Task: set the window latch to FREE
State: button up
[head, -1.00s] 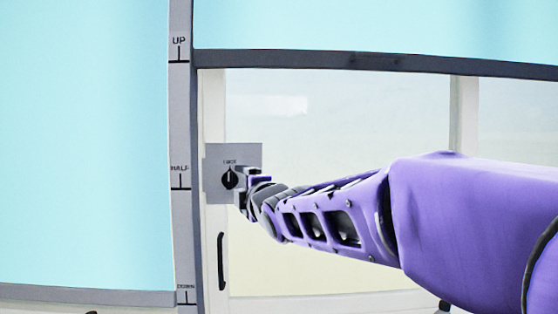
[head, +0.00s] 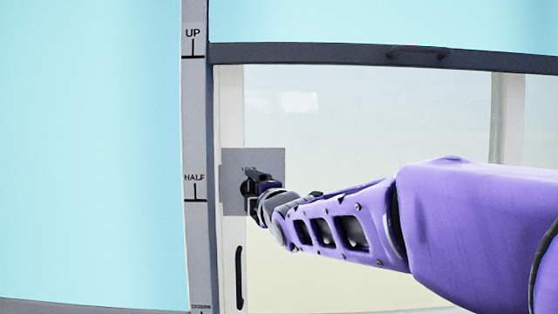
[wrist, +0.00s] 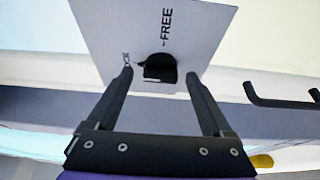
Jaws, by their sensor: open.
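The window latch is a black knob (wrist: 160,68) on a grey square plate (head: 270,160) fixed to the window frame. In the wrist view its pointed end faces the partly covered label (wrist: 126,58) near the left fingertip, away from the FREE mark (wrist: 166,28). My gripper (wrist: 159,75) is open, with one finger on each side of the knob; I cannot tell whether either touches it. In the head view my gripper (head: 250,188) covers most of the knob and the plate's lettering.
A black handle (head: 239,277) is on the frame below the plate; a dark bar handle (wrist: 285,98) shows at right in the wrist view. Blue blinds (head: 90,150) hang at left and top, beside a strip marked UP and HALF (head: 194,120).

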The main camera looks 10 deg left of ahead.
jog(key=shift+f, duration=0.15)
jog(key=shift+c, duration=0.2)
grip_shut()
jog(key=shift+b, duration=0.4)
jog(key=shift+s+a+f+m+t+h+b, duration=0.15)
jog(key=shift+m+t+h+b, duration=0.65)
jog(key=shift+m, duration=2.85)
jog(key=shift+w+a+f+m+t+h+b, duration=0.2)
jog(key=shift+m+t+h, duration=1.05)
jog(key=shift+m, duration=2.45)
jog(key=shift+s+a+r+m+t+h+b, duration=0.15)
jog(key=shift+m+t+h+b, duration=0.85)
jog(key=shift+m, duration=2.65)
jog(key=shift+m+t+p, duration=0.35)
jog(key=shift+m+p, duration=0.05)
